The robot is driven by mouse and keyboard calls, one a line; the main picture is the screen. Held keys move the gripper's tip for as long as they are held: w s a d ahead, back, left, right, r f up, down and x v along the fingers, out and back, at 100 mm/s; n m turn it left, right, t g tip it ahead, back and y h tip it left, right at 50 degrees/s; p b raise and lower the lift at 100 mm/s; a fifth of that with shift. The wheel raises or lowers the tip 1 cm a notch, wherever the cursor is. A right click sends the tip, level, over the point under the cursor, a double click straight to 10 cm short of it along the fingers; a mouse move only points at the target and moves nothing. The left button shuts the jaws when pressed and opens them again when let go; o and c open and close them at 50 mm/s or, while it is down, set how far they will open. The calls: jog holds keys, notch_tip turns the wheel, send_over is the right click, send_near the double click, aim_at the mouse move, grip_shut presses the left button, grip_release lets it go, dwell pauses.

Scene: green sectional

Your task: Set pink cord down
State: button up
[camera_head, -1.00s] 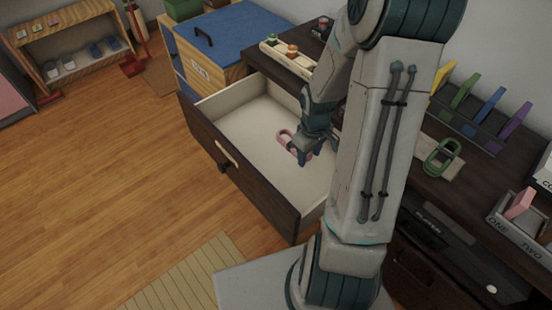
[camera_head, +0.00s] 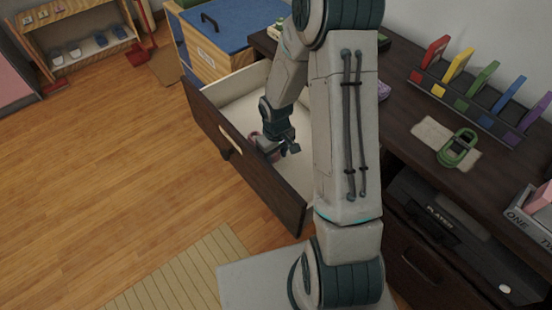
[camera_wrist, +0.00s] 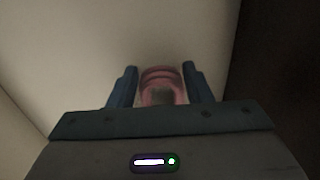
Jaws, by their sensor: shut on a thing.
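The pink cord (camera_wrist: 160,76) is a looped bundle. In the wrist view it sits between the two fingers of my gripper (camera_wrist: 160,88), which is shut on it. In the head view only a bit of the pink cord (camera_head: 256,138) shows beside my gripper (camera_head: 280,150), over the open drawer (camera_head: 237,108). The drawer has a pale interior and a dark front. I cannot tell whether the cord touches the drawer floor. My arm hides the drawer's right part.
A green looped cord (camera_head: 459,148) lies on a pale mat on the dark cabinet top (camera_head: 400,130). A rack of coloured dividers (camera_head: 470,92) stands behind it. A blue-lidded wooden box (camera_head: 235,32) stands beyond the drawer. Wooden floor (camera_head: 110,170) is clear at left.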

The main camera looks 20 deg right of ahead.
jog(key=shift+f, duration=0.65)
jog(key=shift+f, duration=0.2)
jog(key=o, duration=1)
jog(key=shift+r, duration=0.1)
notch_tip(320, 180, up, 12)
jog(key=p, duration=0.3)
jog(key=s+r+m+t, duration=0.1)
jog(key=s+r+m, duration=0.3)
jog(key=s+r, duration=1.2)
jog(key=shift+s+a+r+t, duration=0.25)
jog(key=shift+s+r+t, duration=0.1)
jog(key=shift+t, duration=0.05)
